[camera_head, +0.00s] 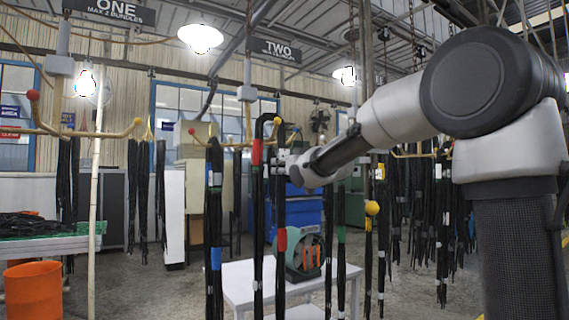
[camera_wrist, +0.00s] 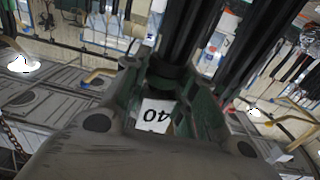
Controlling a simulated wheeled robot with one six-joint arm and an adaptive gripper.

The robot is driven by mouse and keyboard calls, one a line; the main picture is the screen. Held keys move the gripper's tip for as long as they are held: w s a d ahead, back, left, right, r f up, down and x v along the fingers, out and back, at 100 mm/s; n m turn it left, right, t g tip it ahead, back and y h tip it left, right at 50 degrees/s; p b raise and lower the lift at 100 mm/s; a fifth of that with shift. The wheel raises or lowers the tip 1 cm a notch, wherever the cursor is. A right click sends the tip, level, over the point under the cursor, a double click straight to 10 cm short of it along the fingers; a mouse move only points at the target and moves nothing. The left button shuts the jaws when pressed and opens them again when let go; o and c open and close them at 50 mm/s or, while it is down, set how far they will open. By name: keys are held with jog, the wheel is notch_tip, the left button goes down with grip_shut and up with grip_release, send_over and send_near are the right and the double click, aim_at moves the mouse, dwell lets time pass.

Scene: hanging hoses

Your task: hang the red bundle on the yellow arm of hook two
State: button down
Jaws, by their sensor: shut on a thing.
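The red bundle (camera_head: 257,152) is a black hose loop with red tape bands. Its bend is at the top and its two long strands hang down in the head view. My gripper (camera_head: 290,170) is at the strands below the bend, shut on the bundle. In the wrist view my gripper (camera_wrist: 165,95) has black hose between its fingers, with a white label showing below. Hook two (camera_head: 247,95) has a red-tipped arm (camera_head: 192,131) on the left and a yellow arm (camera_head: 232,145) on the right. The bend overlaps the yellow arm; I cannot tell whether it is around it.
A blue-taped bundle (camera_head: 215,258) hangs on the left side of hook two. A green-banded bundle (camera_head: 341,235) hangs just right of the red one. Hook one (camera_head: 58,90) is at the left. A white table (camera_head: 240,280) and a fan (camera_head: 305,255) stand below.

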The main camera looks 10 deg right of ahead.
aim_at(280, 181)
jog(key=shift+w+a+f, duration=0.1)
jog(key=shift+w+f, duration=0.25)
jog(key=shift+f, duration=0.25)
jog(key=shift+w+a+f, duration=0.1)
jog(key=shift+w+f, duration=0.2)
jog(key=shift+f, duration=0.25)
jog(key=shift+w+a+f, duration=0.1)
jog(key=shift+w+f, duration=0.05)
jog(key=shift+f, duration=0.45)
jog(key=shift+w+f, duration=0.1)
jog(key=shift+f, duration=0.5)
